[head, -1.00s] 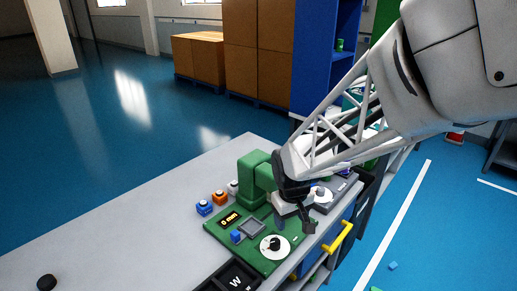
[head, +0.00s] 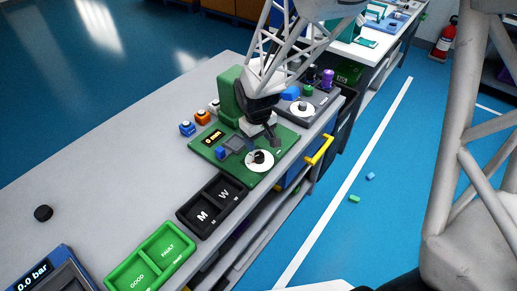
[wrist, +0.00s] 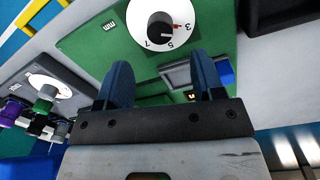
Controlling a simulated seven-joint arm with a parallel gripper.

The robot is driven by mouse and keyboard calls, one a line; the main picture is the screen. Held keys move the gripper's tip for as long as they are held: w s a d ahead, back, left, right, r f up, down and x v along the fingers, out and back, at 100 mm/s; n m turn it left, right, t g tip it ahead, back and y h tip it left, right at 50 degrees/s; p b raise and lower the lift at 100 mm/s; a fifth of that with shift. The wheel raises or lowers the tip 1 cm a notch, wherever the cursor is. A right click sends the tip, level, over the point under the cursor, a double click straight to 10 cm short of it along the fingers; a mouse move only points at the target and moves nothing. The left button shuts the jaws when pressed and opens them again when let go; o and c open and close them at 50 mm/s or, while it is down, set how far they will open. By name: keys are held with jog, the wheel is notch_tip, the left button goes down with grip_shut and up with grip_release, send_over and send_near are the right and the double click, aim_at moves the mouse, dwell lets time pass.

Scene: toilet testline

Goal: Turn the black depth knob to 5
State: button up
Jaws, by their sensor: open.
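The black depth knob (head: 260,157) sits on a white dial (head: 252,166) at the front corner of a green board (head: 206,152). In the wrist view the knob (wrist: 158,30) stands beyond my fingertips, and the dial (wrist: 138,12) shows 3, 5 and 7 upside down. A small reddish mark on the knob faces the 3 side; its exact setting is hard to read. My gripper (head: 265,140) is just behind the knob in the head view. The wrist view shows its two blue fingers (wrist: 163,72) apart, with nothing between them.
A green column (head: 230,95) stands at the board's back, by a small display (head: 213,139) and blue button (head: 220,153). A grey unit with another white dial (head: 300,109) is to the right. Black (head: 184,215) and green trays (head: 120,267) lie in front.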

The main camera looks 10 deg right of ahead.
aim_at(259, 155)
jog(key=shift+w+d+f, duration=0.1)
jog(key=shift+d+f, duration=0.05)
jog(key=shift+f, duration=3.7)
jog(key=shift+c, duration=0.2)
jog(key=c, duration=0.9)
jog(key=shift+m, duration=0.4)
jog(key=m, duration=1.1)
